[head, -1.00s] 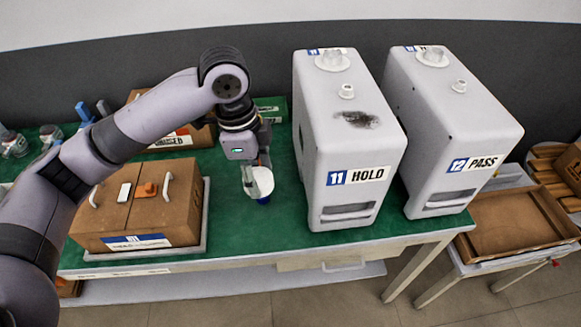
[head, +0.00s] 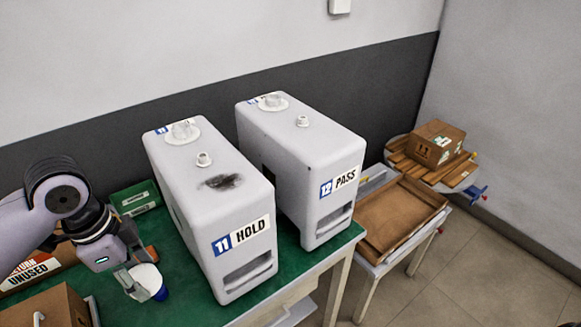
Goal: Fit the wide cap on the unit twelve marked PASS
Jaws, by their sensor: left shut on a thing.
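The unit twelve marked PASS (head: 300,150) is a white canister pump standing on the green bench, with a blue 12 label. Its top has a wide round white fitting (head: 272,102) at the back and a smaller white one (head: 303,121) nearer the front. My left gripper (head: 138,280) is shut on a white round cap (head: 148,278) with a blue part at its edge. It holds the cap left of the unit eleven marked HOLD (head: 205,205), which stands between it and unit twelve. My right gripper is out of view.
Unit eleven has a dark stain on top. A brown tray (head: 400,215) sits on a low side table at right, with a cardboard box (head: 435,145) on slatted wood beyond. A green box (head: 135,198) and a box marked UNUSED (head: 38,270) stand at left.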

